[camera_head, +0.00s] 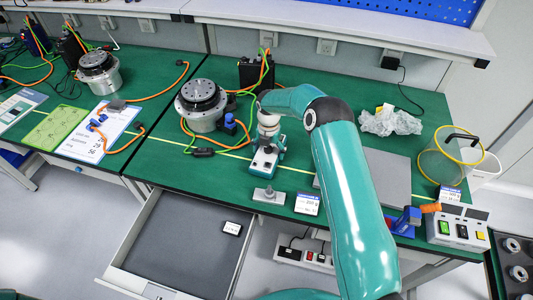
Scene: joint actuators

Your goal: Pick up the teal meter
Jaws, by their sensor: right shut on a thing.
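My right arm reaches over the green bench from the lower right and bends down at the wrist. Its right gripper (267,144) points down and is shut on the teal meter (263,164), a small teal and white device near the bench's front edge. The gripper hides the upper part of the meter, and I cannot tell whether the meter touches the bench. My left gripper is not in view.
A round grey actuator (201,104) stands left of the gripper, with orange cables around it. A small grey block (269,195) and a display card (307,204) lie in front. An open drawer (165,245) juts out below. A wire basket (440,163) stands right.

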